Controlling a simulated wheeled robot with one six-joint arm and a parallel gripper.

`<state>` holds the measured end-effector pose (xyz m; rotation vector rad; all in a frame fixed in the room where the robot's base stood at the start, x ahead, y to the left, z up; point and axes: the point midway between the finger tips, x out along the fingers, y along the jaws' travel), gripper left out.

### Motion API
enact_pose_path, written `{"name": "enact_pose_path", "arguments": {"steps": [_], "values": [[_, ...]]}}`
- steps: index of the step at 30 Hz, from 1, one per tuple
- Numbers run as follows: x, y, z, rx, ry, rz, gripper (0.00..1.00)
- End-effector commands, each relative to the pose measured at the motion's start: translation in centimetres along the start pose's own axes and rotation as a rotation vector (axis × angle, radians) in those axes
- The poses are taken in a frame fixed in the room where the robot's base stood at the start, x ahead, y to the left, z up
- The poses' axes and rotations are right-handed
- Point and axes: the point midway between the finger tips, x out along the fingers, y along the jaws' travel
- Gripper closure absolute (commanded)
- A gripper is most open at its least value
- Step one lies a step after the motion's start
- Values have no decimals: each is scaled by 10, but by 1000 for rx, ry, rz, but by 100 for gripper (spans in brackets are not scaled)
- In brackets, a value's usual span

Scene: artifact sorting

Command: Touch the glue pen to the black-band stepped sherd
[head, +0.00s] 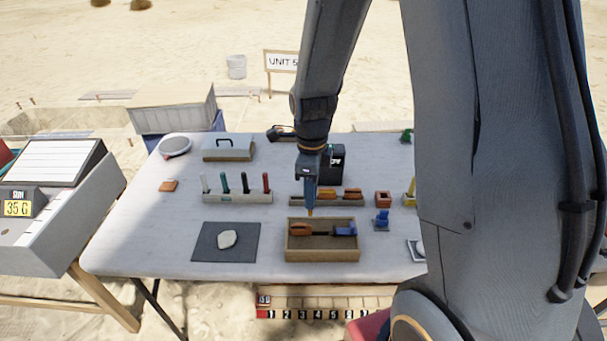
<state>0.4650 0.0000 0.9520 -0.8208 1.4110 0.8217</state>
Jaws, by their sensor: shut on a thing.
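My gripper (308,172) points down over the middle of the table, shut on a slim blue pen with an orange-tan tip, which I take as the glue pen (311,194). The tip hangs at the back edge of an open wooden tray (322,254) in this view; I cannot tell its height or whether it touches anything. In the tray lie an orange piece (300,228), a dark piece and a blue piece (345,229). Orange sherds (354,194) stand in a wooden rack behind. Which piece is the black-band stepped sherd is too small to tell.
A dark mat (206,247) with a pale stone (227,239) lies left of the tray. A pen holder (237,197) with several upright markers stands behind it. A black box (333,160) is close behind my gripper. My arm hides the table's right side.

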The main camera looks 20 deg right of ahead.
Motion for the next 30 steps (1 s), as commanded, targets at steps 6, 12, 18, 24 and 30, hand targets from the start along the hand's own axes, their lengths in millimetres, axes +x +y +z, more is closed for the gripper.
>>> {"name": "enact_pose_path", "arguments": {"steps": [6, 12, 18, 24, 30], "values": [[-3, 2, 0, 60, 0, 0, 100], [8, 2, 1, 57, 0, 0, 100], [25, 1, 0, 57, 0, 0, 100], [43, 1, 0, 59, 0, 0, 100], [53, 1, -1, 59, 0, 0, 100]]}}
